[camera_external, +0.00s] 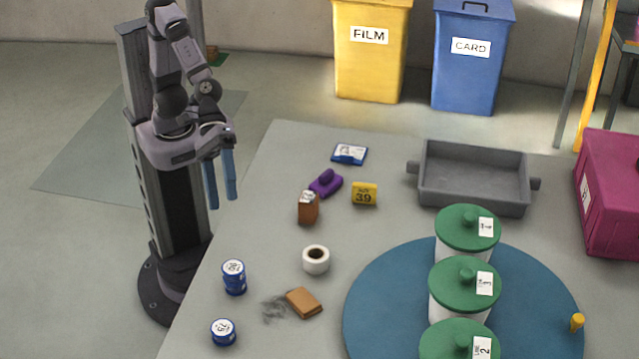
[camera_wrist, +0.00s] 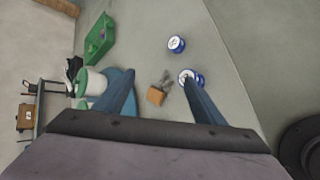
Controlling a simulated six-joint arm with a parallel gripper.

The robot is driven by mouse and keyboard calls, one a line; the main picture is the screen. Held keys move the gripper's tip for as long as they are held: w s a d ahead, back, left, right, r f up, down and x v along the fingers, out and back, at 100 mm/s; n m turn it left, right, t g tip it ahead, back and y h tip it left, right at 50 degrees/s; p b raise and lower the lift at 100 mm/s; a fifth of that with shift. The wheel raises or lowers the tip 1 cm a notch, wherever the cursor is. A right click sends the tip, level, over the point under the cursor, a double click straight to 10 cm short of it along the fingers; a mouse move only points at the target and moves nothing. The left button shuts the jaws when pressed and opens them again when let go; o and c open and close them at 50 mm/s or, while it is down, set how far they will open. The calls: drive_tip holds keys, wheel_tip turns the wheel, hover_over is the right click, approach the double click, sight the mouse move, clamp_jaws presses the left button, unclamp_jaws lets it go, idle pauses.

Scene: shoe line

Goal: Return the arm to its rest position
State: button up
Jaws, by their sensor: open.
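My gripper (camera_external: 221,180) is at the upper left of the external view, with its two blue fingers apart and pointing down. It hangs above the table's left edge, clear of every object, and nothing is between the fingers. My arm is folded close to its column. In the wrist view my gripper (camera_wrist: 162,95) shows two spread fingers with the tabletop well below them. The table (camera_external: 285,165) stands to the right of my column.
On the table's left lie blue-and-white tins (camera_external: 234,278), a brown block (camera_external: 304,302) beside a grey smudge, a white roll (camera_external: 316,260), a brown box (camera_external: 308,208) and a purple item (camera_external: 326,183). Green-lidded tubs (camera_external: 467,228) stand on a blue disc (camera_external: 385,290). A grey tray (camera_external: 472,180) is behind.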

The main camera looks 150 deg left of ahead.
drive_tip(key=s+a+r+m+g+y+p, duration=0.1)
drive_tip(key=s+r+m+g+p, duration=0.3)
drive_tip(key=s+r+m+p, duration=0.5)
drive_tip(key=s+a+r+m+g+y+p, duration=0.2)
drive_tip(key=s+r+m+p, duration=0.8)
drive_tip(key=p, duration=1.9)
drive_tip(key=s+a+r+g, duration=0.2)
drive_tip(key=s+r+g, duration=0.1)
drive_tip(key=s+r, duration=0.3)
drive_tip(key=shift+a+m+g, duration=0.15)
drive_tip(key=shift+m+g, duration=0.15)
